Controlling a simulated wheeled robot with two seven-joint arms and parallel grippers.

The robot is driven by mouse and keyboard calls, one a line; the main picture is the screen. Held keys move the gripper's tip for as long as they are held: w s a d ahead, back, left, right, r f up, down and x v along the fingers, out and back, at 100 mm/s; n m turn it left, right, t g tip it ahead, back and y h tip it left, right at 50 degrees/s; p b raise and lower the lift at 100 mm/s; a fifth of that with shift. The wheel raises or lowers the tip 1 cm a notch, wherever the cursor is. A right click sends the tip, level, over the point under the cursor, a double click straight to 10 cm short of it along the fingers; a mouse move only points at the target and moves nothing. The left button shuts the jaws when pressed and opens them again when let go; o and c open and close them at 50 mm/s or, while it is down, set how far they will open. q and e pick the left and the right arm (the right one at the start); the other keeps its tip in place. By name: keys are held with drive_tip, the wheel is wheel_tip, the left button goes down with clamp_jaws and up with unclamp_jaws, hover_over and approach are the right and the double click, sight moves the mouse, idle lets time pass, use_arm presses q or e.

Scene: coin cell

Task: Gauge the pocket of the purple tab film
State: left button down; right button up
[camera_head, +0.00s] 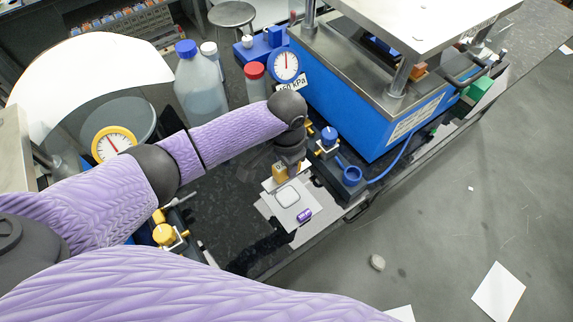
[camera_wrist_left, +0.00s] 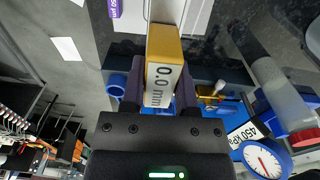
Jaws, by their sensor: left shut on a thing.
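My left gripper (camera_head: 284,166) is shut on a yellow gauge (camera_head: 279,171) at the far edge of the tab film. In the left wrist view the gauge (camera_wrist_left: 163,52) sits between the two dark fingers (camera_wrist_left: 160,92), and its white display reads 0.0 mm. The purple tab film (camera_head: 284,210) is a pale sheet lying on the bench, with a rounded-square pocket (camera_head: 287,195) and a purple tab (camera_head: 304,215) at its near corner. The tab (camera_wrist_left: 115,9) shows at the top of the wrist view. I cannot tell whether the gauge touches the film. My right gripper is out of view.
A blue press (camera_head: 390,105) stands behind and right. A small blue cup (camera_head: 352,175) and a blue-knobbed valve (camera_head: 329,137) are just right of the gripper. Bottles (camera_head: 197,85) and a blue dial (camera_head: 286,65) stand behind. A yellow-knobbed fitting (camera_head: 165,234) is at left.

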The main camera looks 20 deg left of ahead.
use_arm(q)
drive_tip(key=shift+d, duration=0.1)
drive_tip(key=shift+r+p, duration=0.15)
drive_tip(key=shift+p, duration=0.2)
wheel_tip(320, 180, down, 10)
drive_tip(key=b, duration=0.6)
drive_tip(key=shift+r, duration=0.25)
drive_tip(key=shift+f+p, duration=0.2)
drive_tip(key=shift+p, duration=0.1)
idle(0.5)
drive_tip(key=shift+f, duration=0.1)
idle(0.5)
